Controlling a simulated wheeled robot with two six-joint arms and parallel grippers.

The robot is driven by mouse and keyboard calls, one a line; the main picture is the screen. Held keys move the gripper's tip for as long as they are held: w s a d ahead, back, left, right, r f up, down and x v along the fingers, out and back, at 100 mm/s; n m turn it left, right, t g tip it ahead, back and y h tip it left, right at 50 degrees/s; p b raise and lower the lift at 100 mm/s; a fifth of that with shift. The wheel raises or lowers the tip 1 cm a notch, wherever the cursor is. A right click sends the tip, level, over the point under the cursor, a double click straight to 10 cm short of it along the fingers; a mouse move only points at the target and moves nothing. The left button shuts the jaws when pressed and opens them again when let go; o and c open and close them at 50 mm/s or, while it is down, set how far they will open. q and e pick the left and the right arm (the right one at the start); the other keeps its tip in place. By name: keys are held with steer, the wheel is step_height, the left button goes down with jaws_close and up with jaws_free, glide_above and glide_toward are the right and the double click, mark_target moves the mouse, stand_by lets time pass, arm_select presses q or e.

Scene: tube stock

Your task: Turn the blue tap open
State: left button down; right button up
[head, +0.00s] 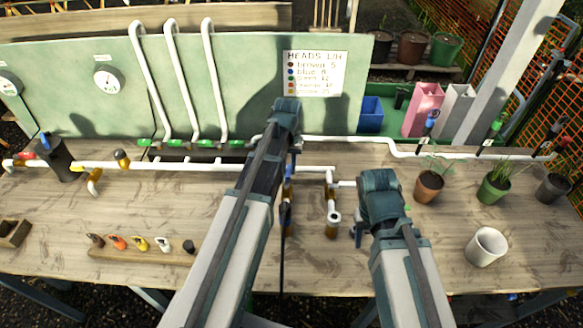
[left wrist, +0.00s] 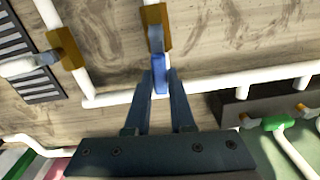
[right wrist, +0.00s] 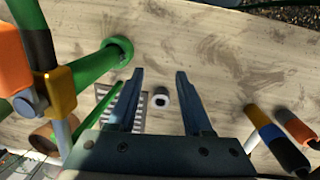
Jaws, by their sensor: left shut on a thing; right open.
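The blue tap has a blue lever handle (left wrist: 159,80) on a brass-coloured body (left wrist: 154,25), on a white pipe. My left gripper (left wrist: 159,72) is shut on the blue handle, with one finger on each side of it. In the head view my left arm and gripper (head: 293,155) largely hide the tap, so its exact lever angle is hard to tell. My right gripper (right wrist: 160,73) is open and empty. In the head view my right gripper (head: 358,233) hangs over the bench, right of a brass-ended white pipe fitting (head: 333,222).
White pipes (head: 180,166) run along the wooden bench (head: 130,205). Several coloured heads (head: 140,243) stand in a wooden strip at front left. A sign (head: 315,73) is on the green back panel. Potted plants (head: 430,187) and a white pot (head: 486,247) stand right of my right arm.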

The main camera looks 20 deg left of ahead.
mark_target(287, 170)
arm_select(q)
steer(key=shift+a+n, duration=0.2)
steer(key=shift+n, duration=0.3)
steer(key=c, duration=0.8)
jaws_free()
steer(key=shift+a, duration=0.1)
steer(key=shift+o, duration=0.2)
step_height(287, 170, up, 14)
steer(key=p, duration=1.4)
steer(key=shift+f, duration=0.15)
